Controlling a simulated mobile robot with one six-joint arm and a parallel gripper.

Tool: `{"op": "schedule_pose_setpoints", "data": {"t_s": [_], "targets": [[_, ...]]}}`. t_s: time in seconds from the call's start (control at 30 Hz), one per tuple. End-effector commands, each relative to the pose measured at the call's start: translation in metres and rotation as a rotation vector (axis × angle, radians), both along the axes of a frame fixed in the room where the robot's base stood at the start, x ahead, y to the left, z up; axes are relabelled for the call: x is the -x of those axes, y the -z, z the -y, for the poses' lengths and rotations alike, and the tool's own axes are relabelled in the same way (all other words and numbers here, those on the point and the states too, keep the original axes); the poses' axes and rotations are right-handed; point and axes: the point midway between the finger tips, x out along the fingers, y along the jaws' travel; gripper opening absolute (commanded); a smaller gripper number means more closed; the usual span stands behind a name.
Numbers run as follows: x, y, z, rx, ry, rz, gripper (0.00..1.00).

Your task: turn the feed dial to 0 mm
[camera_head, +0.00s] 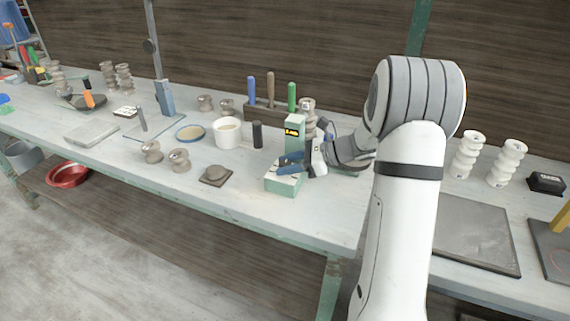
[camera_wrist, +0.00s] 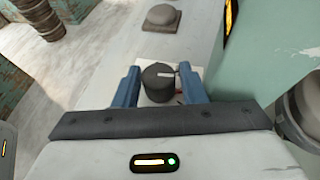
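The feed dial (camera_wrist: 158,82) is a round dark knob with a white pointer line, on a pale plate of the green machine (camera_head: 283,184). In the wrist view the pointer line lies toward the right of the knob. The scale is mostly hidden and unreadable. My gripper (camera_wrist: 159,88) has its blue fingers on either side of the dial, with a visible gap to the knob on each side. In the head view my gripper (camera_head: 290,169) is low over the machine's base and hides the dial. The machine's upright column has a small yellow-lit display (camera_head: 293,132).
A dark square plate with a round knob-like lump (camera_head: 216,175) lies left of the machine. A black cylinder (camera_head: 257,134), a white tub (camera_head: 228,132) and a tool rack (camera_head: 268,113) stand behind and to the left. The bench's front edge is close in front.

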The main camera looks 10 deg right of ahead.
Motion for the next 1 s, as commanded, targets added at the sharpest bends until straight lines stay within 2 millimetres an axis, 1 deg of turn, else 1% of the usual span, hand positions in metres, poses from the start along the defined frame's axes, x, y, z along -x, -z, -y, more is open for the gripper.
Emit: {"op": "schedule_pose_setpoints", "data": {"t_s": [0.3,0.47,0.77,0.87,0.93,1.0], "targets": [[0.015,-0.021,0.047,0.001,0.006,0.003,0.39],[0.020,-0.028,0.061,0.000,0.004,0.004,0.39],[0.021,-0.029,0.064,0.000,0.001,0.003,0.39],[0.022,-0.030,0.063,0.005,-0.002,0.004,0.46],[0.026,-0.031,0.057,0.026,-0.021,0.012,0.52],[0.035,-0.033,0.047,0.073,-0.064,0.032,0.52]]}}
